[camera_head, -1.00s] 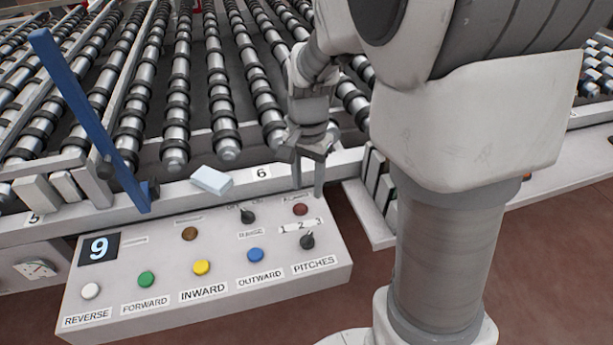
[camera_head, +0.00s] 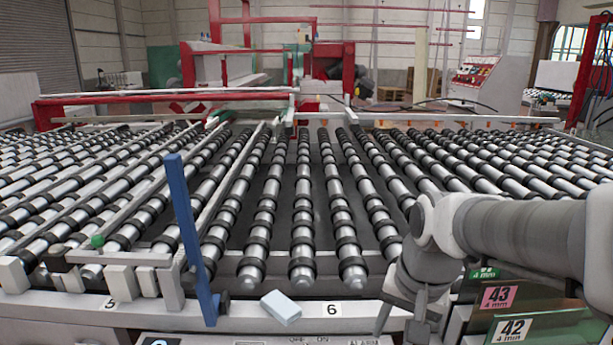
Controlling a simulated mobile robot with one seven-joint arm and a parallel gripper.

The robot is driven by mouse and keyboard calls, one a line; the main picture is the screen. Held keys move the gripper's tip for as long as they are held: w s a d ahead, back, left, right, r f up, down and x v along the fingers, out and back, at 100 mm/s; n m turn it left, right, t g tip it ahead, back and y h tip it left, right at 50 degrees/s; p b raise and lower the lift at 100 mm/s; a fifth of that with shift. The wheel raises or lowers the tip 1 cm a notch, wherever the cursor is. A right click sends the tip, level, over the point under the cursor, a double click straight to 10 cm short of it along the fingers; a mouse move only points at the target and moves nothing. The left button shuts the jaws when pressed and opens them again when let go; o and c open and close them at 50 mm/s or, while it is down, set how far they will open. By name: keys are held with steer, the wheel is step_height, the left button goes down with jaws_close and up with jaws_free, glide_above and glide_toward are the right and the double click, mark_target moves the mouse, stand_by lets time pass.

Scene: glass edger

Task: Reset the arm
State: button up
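My arm (camera_head: 520,235) reaches in from the right edge and bends down at the wrist. My gripper (camera_head: 399,325) hangs at the front rail, right of the label 6. Its two fingers are apart, and I see nothing between them. Its lower end is cut off by the bottom edge of the picture.
A roller conveyor (camera_head: 301,225) fills the middle. A blue upright bar (camera_head: 188,235) stands at the front left. A pale block (camera_head: 281,307) lies on the front rail (camera_head: 240,312). Labelled panels 43 (camera_head: 499,297) and 42 (camera_head: 514,328) are below my arm. Red machinery (camera_head: 230,65) stands behind.

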steer(key=s+r+n+t, duration=0.3)
steer(key=s+r+n, duration=0.2)
steer(key=s, duration=0.4)
steer(key=shift+h, duration=0.4)
steer(key=shift+d, duration=0.3)
